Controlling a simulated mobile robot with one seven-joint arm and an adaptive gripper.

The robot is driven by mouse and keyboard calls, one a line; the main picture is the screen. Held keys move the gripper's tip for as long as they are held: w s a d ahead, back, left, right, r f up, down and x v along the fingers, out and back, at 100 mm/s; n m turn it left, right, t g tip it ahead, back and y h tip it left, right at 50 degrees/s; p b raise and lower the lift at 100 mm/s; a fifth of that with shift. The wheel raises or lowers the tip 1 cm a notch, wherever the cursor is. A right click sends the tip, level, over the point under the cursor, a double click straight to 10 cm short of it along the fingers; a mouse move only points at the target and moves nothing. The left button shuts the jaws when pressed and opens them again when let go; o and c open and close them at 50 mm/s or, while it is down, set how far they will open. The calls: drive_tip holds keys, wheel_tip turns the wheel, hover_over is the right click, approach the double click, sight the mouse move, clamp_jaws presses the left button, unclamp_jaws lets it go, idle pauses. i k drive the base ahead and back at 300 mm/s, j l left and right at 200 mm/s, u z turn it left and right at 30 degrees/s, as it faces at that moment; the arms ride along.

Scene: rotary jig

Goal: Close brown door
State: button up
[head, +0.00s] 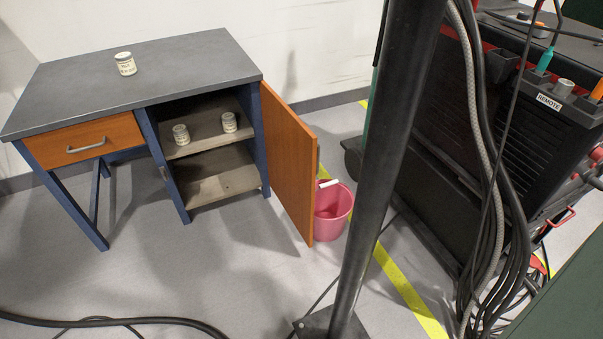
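The brown door (288,160) is the orange-brown hinged panel on the right of the blue-framed desk (150,75). It stands wide open, swung out toward the viewer, and its inner face is seen at a slant. The cabinet opening beside it shows two shelves (195,150). Two small jars, a left one (181,135) and a right one (229,123), stand on the upper shelf. The door's outer face is mostly hidden. My gripper is not in view.
A pink bucket (332,212) stands on the floor just right of the door. A dark pole (385,150) rises right of it. A black machine (480,120) with hanging cables fills the right. A jar (125,64) sits on the desktop.

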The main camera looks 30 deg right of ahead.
sight(293, 151)
drive_tip(key=k+l, duration=0.1)
drive_tip(key=l, duration=0.3)
drive_tip(key=k+l, duration=0.1)
drive_tip(key=l, duration=0.3)
drive_tip(key=k+l+u, duration=0.1)
drive_tip(key=l, duration=0.35)
drive_tip(key=k+l, duration=0.15)
drive_tip(key=l, duration=0.25)
drive_tip(key=k+l, duration=0.1)
drive_tip(key=l, duration=0.3)
drive_tip(key=k+l+u, duration=0.1)
drive_tip(key=l, duration=0.3)
drive_tip(key=k+l, duration=0.2)
drive_tip(key=l, duration=0.2)
drive_tip(key=k+l, duration=0.1)
drive_tip(key=l, duration=0.3)
drive_tip(key=k+l+u, duration=0.15)
drive_tip(key=i+l, duration=0.1)
drive_tip(key=i, duration=1)
